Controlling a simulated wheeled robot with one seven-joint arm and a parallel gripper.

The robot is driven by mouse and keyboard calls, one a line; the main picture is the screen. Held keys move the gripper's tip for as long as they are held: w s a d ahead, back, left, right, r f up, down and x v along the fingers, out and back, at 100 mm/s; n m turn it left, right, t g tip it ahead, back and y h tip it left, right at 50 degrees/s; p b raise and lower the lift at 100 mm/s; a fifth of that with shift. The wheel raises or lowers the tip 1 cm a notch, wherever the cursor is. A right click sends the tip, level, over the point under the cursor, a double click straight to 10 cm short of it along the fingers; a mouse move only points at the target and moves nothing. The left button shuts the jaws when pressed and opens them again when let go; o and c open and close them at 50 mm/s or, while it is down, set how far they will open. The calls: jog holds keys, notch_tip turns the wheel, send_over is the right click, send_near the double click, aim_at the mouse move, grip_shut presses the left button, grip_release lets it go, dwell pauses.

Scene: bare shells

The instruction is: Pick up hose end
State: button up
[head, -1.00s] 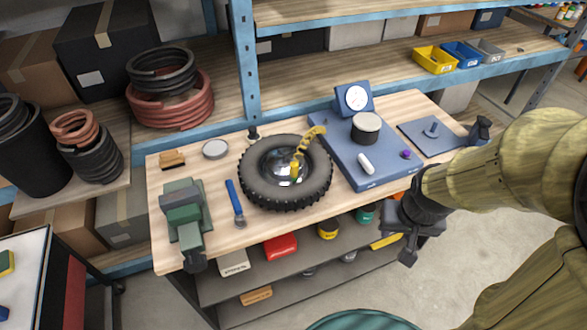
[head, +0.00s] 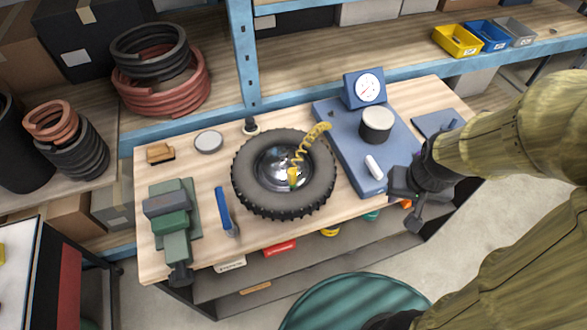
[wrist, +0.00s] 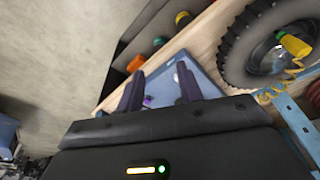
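A yellow coiled hose (head: 301,152) lies over the black tyre (head: 246,190) on the workbench. Its lower yellow end piece (head: 293,178) rests at the shiny hub; its other end reaches the tyre's upper right edge. My gripper (head: 404,202) is to the right of the tyre, by the front right of the blue gauge base. In the wrist view its two fingers (wrist: 160,88) are apart, with nothing held between them.
The blue base (head: 350,150) carries a dial gauge (head: 368,88), a white-topped cylinder (head: 376,125) and a white piece (head: 374,166). A green vise (head: 172,222) and blue-handled tool (head: 224,210) are left of the tyre. A shelf post (head: 243,55) stands behind.

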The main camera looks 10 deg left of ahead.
jog(key=shift+o, duration=0.8)
jog(key=shift+s, duration=0.1)
jog(key=shift+o, duration=0.4)
jog(key=shift+w+a+r, duration=0.1)
jog(key=shift+w+a, duration=0.05)
jog(key=shift+w, duration=0.05)
notch_tip(320, 180, up, 9)
jog(key=n+g+p, duration=0.1)
jog(key=n, duration=0.5)
send_over(294, 170)
jog(key=s, duration=0.2)
jog(key=shift+d+f+y, duration=0.2)
jog(key=shift+d+y, duration=0.2)
jog(key=shift+d, duration=0.1)
jog(key=shift+w+f, duration=0.1)
jog(key=f+p, duration=0.1)
jog(key=f, duration=0.3)
jog(key=f+p, duration=0.1)
jog(key=f, duration=0.3)
jog(key=w+f+p, duration=0.1)
jog(key=f, duration=0.3)
jog(key=shift+w+a, duration=0.1)
jog(key=shift+a, duration=0.25)
jog(key=shift+w, duration=0.1)
